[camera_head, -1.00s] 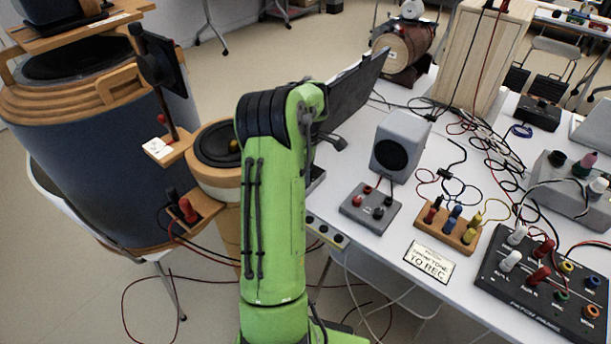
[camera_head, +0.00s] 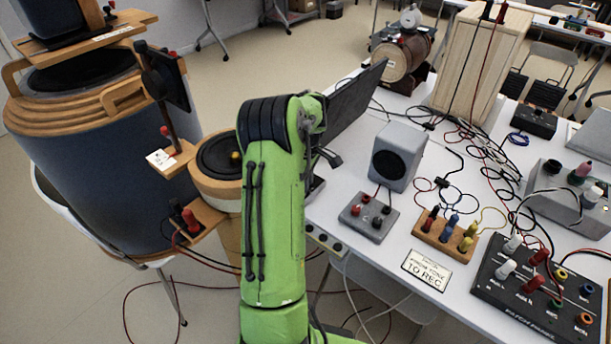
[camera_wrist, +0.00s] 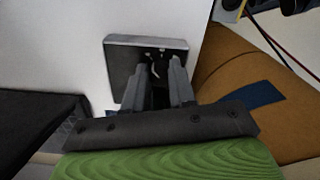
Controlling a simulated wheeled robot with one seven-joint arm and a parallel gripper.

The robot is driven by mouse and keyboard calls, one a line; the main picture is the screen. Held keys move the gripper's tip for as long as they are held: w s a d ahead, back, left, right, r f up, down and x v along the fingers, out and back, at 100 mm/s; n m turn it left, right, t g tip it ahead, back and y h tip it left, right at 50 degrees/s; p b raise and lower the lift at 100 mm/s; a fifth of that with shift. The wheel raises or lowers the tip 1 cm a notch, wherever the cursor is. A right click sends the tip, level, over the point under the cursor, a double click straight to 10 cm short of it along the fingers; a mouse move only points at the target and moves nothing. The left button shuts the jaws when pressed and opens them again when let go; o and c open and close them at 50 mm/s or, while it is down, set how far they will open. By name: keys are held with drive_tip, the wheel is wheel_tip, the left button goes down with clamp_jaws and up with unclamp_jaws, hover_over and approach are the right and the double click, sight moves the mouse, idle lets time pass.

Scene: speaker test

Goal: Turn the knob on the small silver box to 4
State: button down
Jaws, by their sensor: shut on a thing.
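The small silver box (camera_wrist: 178,42) sits on the white surface in the wrist view, with a bright metal edge along one side and a dark grey face. A small dark knob with a pale mark (camera_wrist: 156,58) is on its face. My gripper (camera_wrist: 159,70) is at the box, with its two grey fingers closed around the knob. The fingers hide part of the knob and the face, and I cannot read the knob's setting. In the head view my green arm covers the gripper, and I cannot make out this box there.
A black laptop (camera_head: 350,104) stands close to my arm. The white table (camera_head: 345,262) holds a grey speaker (camera_head: 411,147), a grey terminal box (camera_head: 356,223), a wooden terminal block (camera_head: 436,238), a black patch panel (camera_head: 500,292) and tangled cables. A large blue drum-like speaker (camera_head: 100,175) stands left.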

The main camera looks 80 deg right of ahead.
drive_tip(key=c, duration=0.9)
unclamp_jaws()
drive_tip(key=shift+c, duration=0.2)
wheel_tip(320, 180, up, 16)
drive_tip(key=p, duration=0.5)
drive_tip(key=shift+f, duration=0.15)
